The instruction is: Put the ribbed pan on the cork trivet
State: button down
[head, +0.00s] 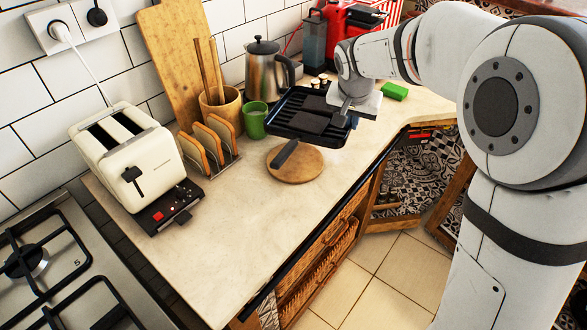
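The ribbed pan (283,117) is black and square, with raised ribs inside. It is at the middle of the counter in the head view, behind the cork trivet. Its dark handle (286,152) points toward the front and reaches over the trivet's back edge. The round, tan cork trivet (303,168) lies flat on the counter, otherwise bare. My gripper (314,113) comes from the right, its two dark fingers apart over the pan's inside and clear of the handle. The fingers hide part of the pan. Whether they touch it, or what the pan rests on, I cannot tell.
A green cup (254,120), a toast rack with slices (212,146) and a toaster (128,155) stand to the left. A kettle (266,72) stands behind. A green sponge (395,91) lies to the right. The counter in front of the trivet is clear.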

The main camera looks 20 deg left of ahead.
notch_tip(320, 180, down, 10)
jog(key=shift+f, duration=0.25)
jog(key=c, duration=1.6)
grip_release()
jog(key=shift+c, duration=0.2)
jog(key=v, duration=1.2)
jog(key=s+d+g, duration=0.1)
jog(key=s+d, duration=1.1)
jog(key=d, duration=0.3)
jog(key=s+d+f, duration=0.1)
jog(key=s+d, duration=0.1)
jog(key=s, duration=0.3)
jog(key=s+d+f+n+g, duration=0.1)
jog(key=s+d+f, duration=0.1)
jog(key=s, duration=0.4)
jog(key=shift+d, duration=0.6)
